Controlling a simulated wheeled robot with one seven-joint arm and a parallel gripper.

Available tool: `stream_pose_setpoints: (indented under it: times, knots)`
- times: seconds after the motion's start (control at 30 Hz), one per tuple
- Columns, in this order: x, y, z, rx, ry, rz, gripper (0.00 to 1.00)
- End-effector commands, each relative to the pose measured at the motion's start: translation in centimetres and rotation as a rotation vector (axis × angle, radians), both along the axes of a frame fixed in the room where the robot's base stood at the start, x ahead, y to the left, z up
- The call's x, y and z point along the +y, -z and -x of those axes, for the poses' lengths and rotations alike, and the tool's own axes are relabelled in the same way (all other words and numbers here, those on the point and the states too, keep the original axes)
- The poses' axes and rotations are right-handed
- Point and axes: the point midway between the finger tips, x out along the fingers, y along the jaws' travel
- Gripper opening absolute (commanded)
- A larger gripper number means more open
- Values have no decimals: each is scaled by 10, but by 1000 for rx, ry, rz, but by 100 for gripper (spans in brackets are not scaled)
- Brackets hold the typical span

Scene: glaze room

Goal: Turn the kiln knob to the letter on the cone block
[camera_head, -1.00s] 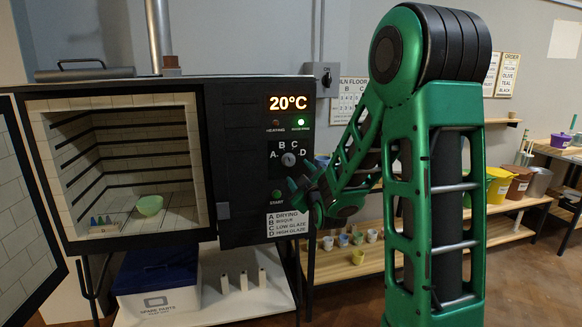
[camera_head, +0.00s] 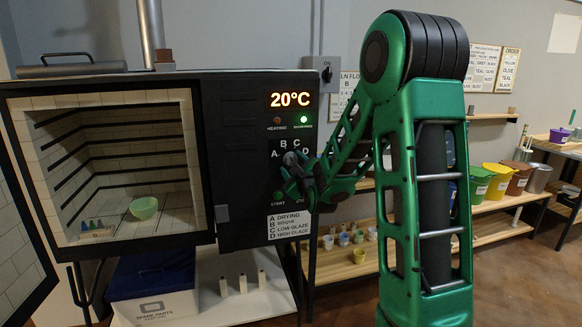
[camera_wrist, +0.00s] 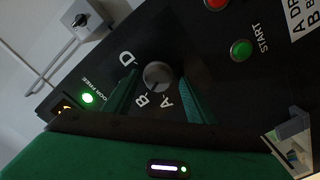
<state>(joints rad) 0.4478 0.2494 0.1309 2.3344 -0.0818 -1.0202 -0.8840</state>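The round grey kiln knob (camera_head: 289,158) sits on the dark control panel among the letters A, B, C and D. In the wrist view the knob (camera_wrist: 157,76) lies between the two green fingers of my gripper (camera_wrist: 158,92). The fingers are open, with a gap on each side of the knob. One finger hides the letter C there. In the head view my gripper (camera_head: 296,174) is at the panel, just below the knob. The knob's exact pointing is hard to tell. The cone block (camera_head: 96,233) with small dark cones stands inside the open kiln; its letter is too small to read.
The kiln display (camera_head: 291,100) reads 20°C, with a lit green lamp (camera_head: 304,120) below. A green START button (camera_wrist: 241,49) is near the knob. A light green bowl (camera_head: 144,208) sits in the kiln. A wooden shelf (camera_head: 345,268) with small pots stands behind my arm.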

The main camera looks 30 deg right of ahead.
Motion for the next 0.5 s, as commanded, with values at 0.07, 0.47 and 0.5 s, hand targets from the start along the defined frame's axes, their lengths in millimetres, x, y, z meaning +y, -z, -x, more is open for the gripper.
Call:
stream_pose_setpoints:
  times: [0.07, 0.47, 0.5]
  knots:
    - [-2, 0, 0, 0, 1, 0, 32]
    - [-2, 2, 1, -3, 2, -24, 11]
    - [-2, 2, 2, -5, 3, -34, 11]
